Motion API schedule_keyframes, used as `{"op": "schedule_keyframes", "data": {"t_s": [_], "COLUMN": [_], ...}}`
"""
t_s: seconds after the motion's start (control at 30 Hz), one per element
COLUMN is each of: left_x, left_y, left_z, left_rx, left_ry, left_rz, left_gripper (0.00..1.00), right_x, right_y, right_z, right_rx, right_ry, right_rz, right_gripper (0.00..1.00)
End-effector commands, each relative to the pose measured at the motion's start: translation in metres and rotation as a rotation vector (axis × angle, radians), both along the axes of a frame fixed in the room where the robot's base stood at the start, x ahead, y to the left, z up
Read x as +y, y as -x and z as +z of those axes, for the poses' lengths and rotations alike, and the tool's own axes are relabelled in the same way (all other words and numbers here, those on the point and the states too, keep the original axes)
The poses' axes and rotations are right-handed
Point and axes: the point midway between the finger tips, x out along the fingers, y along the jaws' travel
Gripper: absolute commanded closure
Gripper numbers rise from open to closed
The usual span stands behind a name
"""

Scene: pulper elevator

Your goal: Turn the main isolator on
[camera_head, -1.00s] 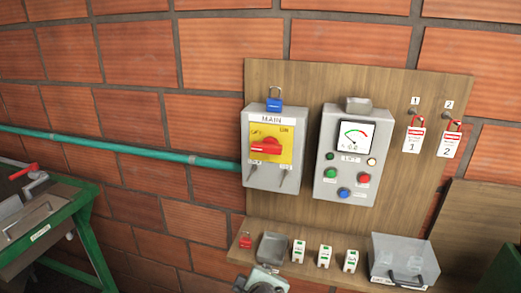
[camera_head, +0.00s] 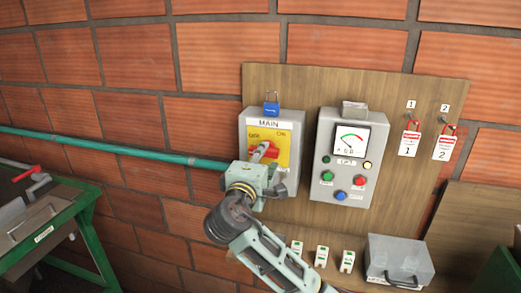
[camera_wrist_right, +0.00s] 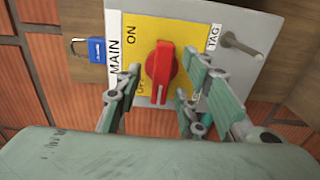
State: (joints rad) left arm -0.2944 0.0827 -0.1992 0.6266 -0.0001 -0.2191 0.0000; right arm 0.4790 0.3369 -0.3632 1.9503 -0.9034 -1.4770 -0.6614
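The main isolator (camera_head: 246,133) is a grey box labelled MAIN on a wooden board, with a yellow plate marked OFF and ON. Its red rotary handle (camera_wrist_right: 160,74) shows clearly in the wrist view; in the head view my gripper partly covers it. A blue padlock (camera_head: 271,107) hangs at the box's top. My right gripper (camera_wrist_right: 163,82) is open in front of the plate, with its fingers apart on either side of the handle. I cannot tell whether they touch it. In the head view the right gripper (camera_head: 264,166) hides the box's lower part. My left gripper is not in view.
To the right is a control box (camera_head: 325,150) with a meter and several buttons. Two tags (camera_head: 409,144) hang further right. A green pipe (camera_head: 120,153) runs left.

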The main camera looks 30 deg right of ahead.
Motion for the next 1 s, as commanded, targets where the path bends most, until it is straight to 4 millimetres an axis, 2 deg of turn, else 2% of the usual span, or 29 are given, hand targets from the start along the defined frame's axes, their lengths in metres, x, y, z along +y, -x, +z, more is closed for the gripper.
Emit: {"op": "schedule_keyframes", "data": {"t_s": [0.03, 0.2, 0.47, 0.87, 1.0], "left_x": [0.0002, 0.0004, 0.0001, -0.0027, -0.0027], "left_y": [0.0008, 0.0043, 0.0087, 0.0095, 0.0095], "left_z": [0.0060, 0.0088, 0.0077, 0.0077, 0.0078], "left_rx": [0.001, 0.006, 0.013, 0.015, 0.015], "left_ry": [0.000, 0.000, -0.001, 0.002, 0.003], "left_rz": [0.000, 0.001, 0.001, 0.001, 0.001], "left_gripper": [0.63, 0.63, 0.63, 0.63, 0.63], "right_x": [-0.0052, -0.0136, -0.0144, -0.0141, -0.0141], "right_y": [-0.0043, -0.0117, -0.0126, -0.0124, -0.0124], "right_z": [0.0030, 0.0006, -0.0008, -0.0001, 0.0005], "right_rx": [0.002, 0.000, -0.001, -0.002, -0.003], "right_ry": [0.001, -0.001, -0.002, -0.002, -0.001], "right_rz": [-0.001, 0.000, 0.001, 0.001, 0.002], "right_gripper": [0.64, 0.64, 0.64, 0.99, 1.00]}}
